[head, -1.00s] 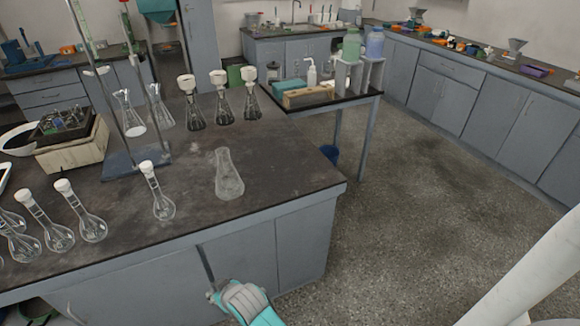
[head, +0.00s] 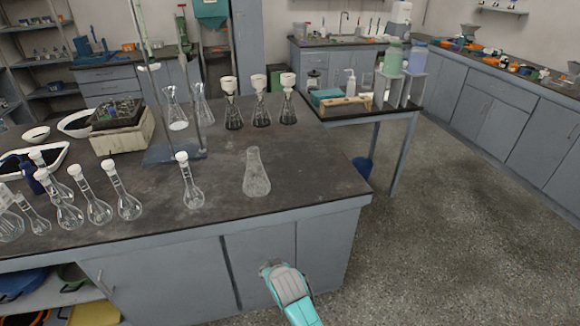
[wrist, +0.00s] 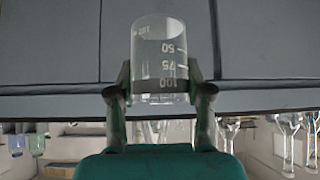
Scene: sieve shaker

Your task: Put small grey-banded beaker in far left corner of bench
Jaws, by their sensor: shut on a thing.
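The small beaker (wrist: 158,52) is clear glass with white graduation marks and a grey band; it shows close up in the wrist view. My gripper (wrist: 159,92) is shut on it, one finger on each side at the banded end. In the head view my gripper (head: 268,268) is low in front of the bench's cabinet doors, below the top's front edge. I cannot make out the beaker there. The dark bench top (head: 315,178) fills the middle and left. Its far left part is partly hidden behind glassware and equipment.
A conical flask (head: 256,175) stands near the front right of the bench. Several volumetric flasks (head: 192,185) stand along its front left. A stand, a boxy device (head: 122,140) and white dishes (head: 78,123) occupy the back left. The bench's right end is clear.

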